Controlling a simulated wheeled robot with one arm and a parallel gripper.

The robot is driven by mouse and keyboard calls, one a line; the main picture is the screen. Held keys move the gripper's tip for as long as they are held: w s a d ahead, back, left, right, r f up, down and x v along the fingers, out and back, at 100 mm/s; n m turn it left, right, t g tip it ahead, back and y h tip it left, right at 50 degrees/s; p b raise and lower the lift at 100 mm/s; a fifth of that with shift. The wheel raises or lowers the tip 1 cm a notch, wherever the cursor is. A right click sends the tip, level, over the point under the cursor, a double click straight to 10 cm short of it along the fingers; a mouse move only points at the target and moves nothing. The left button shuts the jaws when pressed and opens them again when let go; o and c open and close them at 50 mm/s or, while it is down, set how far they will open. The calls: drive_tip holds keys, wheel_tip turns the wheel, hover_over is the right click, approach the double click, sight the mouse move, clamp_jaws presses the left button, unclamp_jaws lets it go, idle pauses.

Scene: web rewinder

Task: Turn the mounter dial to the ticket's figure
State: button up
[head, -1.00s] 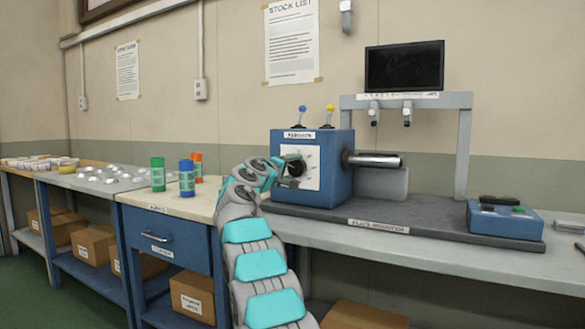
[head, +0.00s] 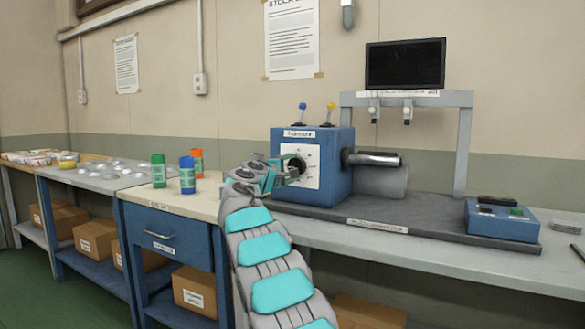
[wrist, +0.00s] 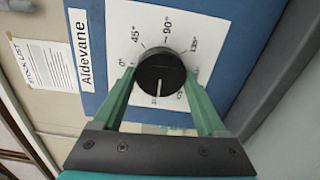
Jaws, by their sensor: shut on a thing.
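The mounter dial is a round black knob (wrist: 160,70) on a white scale plate (wrist: 150,32) on the blue mounter housing (head: 335,160). In the wrist view its white mark points toward the bottom of the picture, away from the 90° print. 0° is at the left, 45° upper left, 90° at the top and 135° at the right. My gripper (wrist: 160,76) is shut on the knob, one green finger on each side. In the head view my gripper (head: 288,168) covers part of the dial. I see no readable ticket figure.
Two levers stand on the housing, with a metal shaft (head: 375,159) at its right. A blue button box (head: 502,221) sits on the bench's right end. Green, blue and orange cans stand on the cabinet (head: 165,245) at left. A dark monitor (head: 405,65) is above.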

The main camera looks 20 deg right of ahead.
drive_tip(key=shift+f, duration=0.1)
drive_tip(key=o, duration=1.3)
drive_tip(key=shift+a, duration=0.1)
drive_tip(key=b+v, duration=0.2)
drive_tip(key=v, duration=0.5)
drive_tip(key=shift+s+a, duration=0.2)
drive_tip(key=shift+a, duration=0.05)
